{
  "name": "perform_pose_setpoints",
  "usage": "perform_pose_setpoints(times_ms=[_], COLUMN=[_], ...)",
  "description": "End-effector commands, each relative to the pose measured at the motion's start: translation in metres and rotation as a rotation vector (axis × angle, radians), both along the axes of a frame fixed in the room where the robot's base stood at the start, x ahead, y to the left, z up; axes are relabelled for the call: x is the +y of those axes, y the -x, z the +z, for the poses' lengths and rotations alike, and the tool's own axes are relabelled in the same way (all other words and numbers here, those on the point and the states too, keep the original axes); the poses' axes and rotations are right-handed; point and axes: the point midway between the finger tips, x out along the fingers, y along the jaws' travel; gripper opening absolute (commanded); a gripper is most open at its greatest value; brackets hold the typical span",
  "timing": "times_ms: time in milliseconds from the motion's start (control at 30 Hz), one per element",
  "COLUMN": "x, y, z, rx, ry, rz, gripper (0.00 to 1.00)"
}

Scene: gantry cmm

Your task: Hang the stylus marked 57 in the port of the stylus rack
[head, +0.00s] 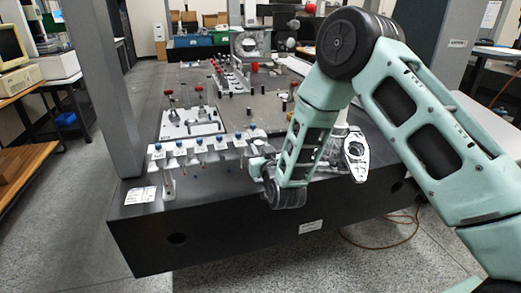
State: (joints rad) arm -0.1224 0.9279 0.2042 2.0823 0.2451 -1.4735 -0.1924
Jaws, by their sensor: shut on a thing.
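The stylus rack (187,160) stands on posts along the near left edge of the black granite table. It bears a row of small white labels and several styluses with blue tops (199,142), their thin tips hanging below. The numbers are too small to read, so I cannot pick out the one marked 57, nor tell which port is empty. My gripper (257,167) is just beyond the rack's right end, low and close to it, pointing left. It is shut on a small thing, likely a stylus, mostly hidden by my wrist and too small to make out.
Behind the rack, a light plate (190,124) carries upright red-topped probes (169,95). Another row of fixtures (230,75) runs farther back. A grey gantry column (108,90) rises left of the rack. The granite table (200,225) drops off in front; its middle top has some clear room.

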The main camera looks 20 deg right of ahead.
Motion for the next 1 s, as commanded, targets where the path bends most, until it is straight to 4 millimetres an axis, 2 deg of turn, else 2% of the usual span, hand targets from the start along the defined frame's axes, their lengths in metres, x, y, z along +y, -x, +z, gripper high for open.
perform_pose_setpoints(times_ms=[200, 233, 300, 333, 600, 733, 867, 1000], x=[0.0, 0.0, 0.0, 0.0, 0.0, 0.001, 0.001, 0.001], y=[0.0, 0.0, 0.0, 0.0, 0.001, 0.009, 0.031, 0.063], z=[0.0, 0.0, 0.0, 0.0, 0.0, -0.001, -0.002, -0.002], rx=[0.0, 0.0, 0.0, 0.0, 0.0, 0.002, 0.004, 0.003], ry=[0.0, 0.0, 0.0, 0.0, 0.0, 0.0, 0.001, 0.001], rz=[0.0, 0.0, 0.0, 0.0, 0.0, 0.001, 0.002, 0.003], gripper=[0.06, 0.29, 0.48, 0.51, 0.51, 0.51, 0.51, 0.51])
